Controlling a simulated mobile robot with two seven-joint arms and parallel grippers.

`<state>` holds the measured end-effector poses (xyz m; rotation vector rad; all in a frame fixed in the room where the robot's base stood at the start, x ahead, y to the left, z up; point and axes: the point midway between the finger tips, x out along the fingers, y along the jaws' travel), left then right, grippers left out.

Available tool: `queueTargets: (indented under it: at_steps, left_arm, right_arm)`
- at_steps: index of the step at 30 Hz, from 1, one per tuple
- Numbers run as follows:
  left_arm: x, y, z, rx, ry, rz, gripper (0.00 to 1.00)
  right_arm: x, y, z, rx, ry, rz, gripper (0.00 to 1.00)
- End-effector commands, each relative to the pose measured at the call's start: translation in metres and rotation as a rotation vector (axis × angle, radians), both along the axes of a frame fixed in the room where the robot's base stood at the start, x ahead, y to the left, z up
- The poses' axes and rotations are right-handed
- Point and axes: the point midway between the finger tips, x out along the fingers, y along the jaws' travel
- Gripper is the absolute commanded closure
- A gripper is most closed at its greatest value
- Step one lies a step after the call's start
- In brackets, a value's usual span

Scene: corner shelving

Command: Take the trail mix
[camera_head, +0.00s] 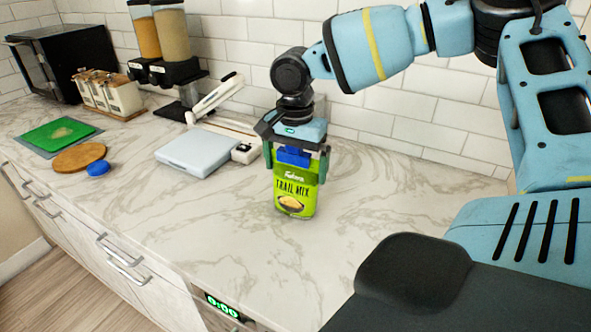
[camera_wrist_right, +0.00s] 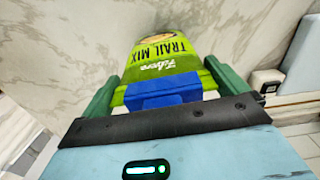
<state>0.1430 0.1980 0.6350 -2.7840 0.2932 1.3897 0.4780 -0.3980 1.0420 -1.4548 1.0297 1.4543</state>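The trail mix (camera_head: 294,193) is a bright green bag with a dark label and a blue clip (camera_head: 293,156) at its top. In the right wrist view, the bag (camera_wrist_right: 160,62) sits between the green fingers (camera_wrist_right: 165,82), with no clear gap on either side. The blue clip lies close below the gripper body. My left gripper is not in view.
A flat white scale-like device (camera_head: 198,150) lies left of the bag. Further left are a blue lid (camera_head: 98,168), a round wooden board (camera_head: 79,158), a green board (camera_head: 58,134) and cereal dispensers (camera_head: 172,45). The tiled wall is behind; the counter right of the bag is clear.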

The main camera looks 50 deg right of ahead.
Motion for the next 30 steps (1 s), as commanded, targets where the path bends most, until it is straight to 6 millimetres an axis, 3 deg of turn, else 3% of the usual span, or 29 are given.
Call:
queueTargets:
  at_steps: [1,10,20,30]
  left_arm:
    - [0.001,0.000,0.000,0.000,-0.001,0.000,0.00]
    - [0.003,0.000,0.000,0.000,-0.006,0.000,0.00]
    - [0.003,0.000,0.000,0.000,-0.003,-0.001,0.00]
    - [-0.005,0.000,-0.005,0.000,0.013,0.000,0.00]
  right_arm:
    - [0.000,0.000,0.000,0.000,0.000,0.000,0.09]
    - [0.000,0.000,0.000,0.000,-0.001,0.000,0.48]
    - [0.001,0.000,0.003,0.001,-0.003,0.000,0.49]
    - [0.001,0.000,0.027,0.000,-0.004,0.000,0.49]
